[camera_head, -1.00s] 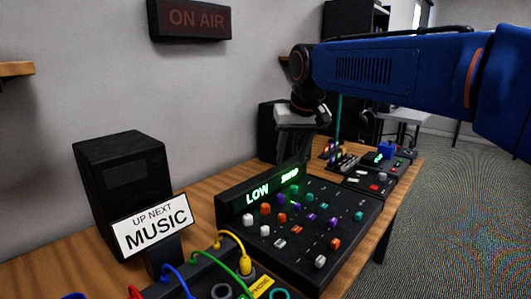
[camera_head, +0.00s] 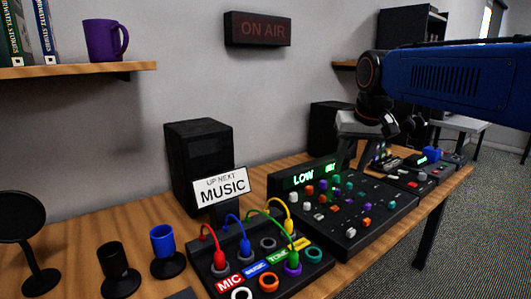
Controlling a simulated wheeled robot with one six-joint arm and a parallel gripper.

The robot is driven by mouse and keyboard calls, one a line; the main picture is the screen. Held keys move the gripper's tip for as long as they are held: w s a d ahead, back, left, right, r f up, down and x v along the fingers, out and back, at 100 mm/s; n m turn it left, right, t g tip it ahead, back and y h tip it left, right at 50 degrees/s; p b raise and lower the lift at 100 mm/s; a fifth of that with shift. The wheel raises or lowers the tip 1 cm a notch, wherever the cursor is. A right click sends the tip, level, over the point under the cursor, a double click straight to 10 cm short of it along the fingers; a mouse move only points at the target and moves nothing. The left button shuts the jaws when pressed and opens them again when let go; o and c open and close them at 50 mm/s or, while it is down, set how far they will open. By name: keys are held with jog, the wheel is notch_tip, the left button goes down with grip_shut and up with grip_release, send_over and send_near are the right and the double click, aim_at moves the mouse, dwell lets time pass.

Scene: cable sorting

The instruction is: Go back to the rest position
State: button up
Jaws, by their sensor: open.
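My gripper (camera_head: 358,150) hangs from the wrist of my blue arm (camera_head: 455,78) at the right of the head view. It points down above the back edge of the mixing console (camera_head: 375,216), near its lit display (camera_head: 304,178). The jaws are open and I see nothing held between them. The fingertips are small and dark here, so their exact height above the console is unclear.
A patch box (camera_head: 225,284) with red, blue, green and yellow cables stands in front, by a MUSIC sign (camera_head: 222,188). Speakers (camera_head: 192,150) stand behind. Blue (camera_head: 163,241) and black (camera_head: 115,262) holders stand left. A shelf (camera_head: 60,70) and ON AIR sign (camera_head: 258,29) are above.

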jog(key=s+d+f, duration=0.3)
jog(key=s+f, duration=0.7)
jog(key=s, duration=0.3)
jog(key=s+d+f, duration=0.3)
jog(key=s+f, duration=0.8)
jog(key=s, duration=0.2)
jog(key=shift+d+f, duration=0.2)
jog(key=shift+d, duration=0.1)
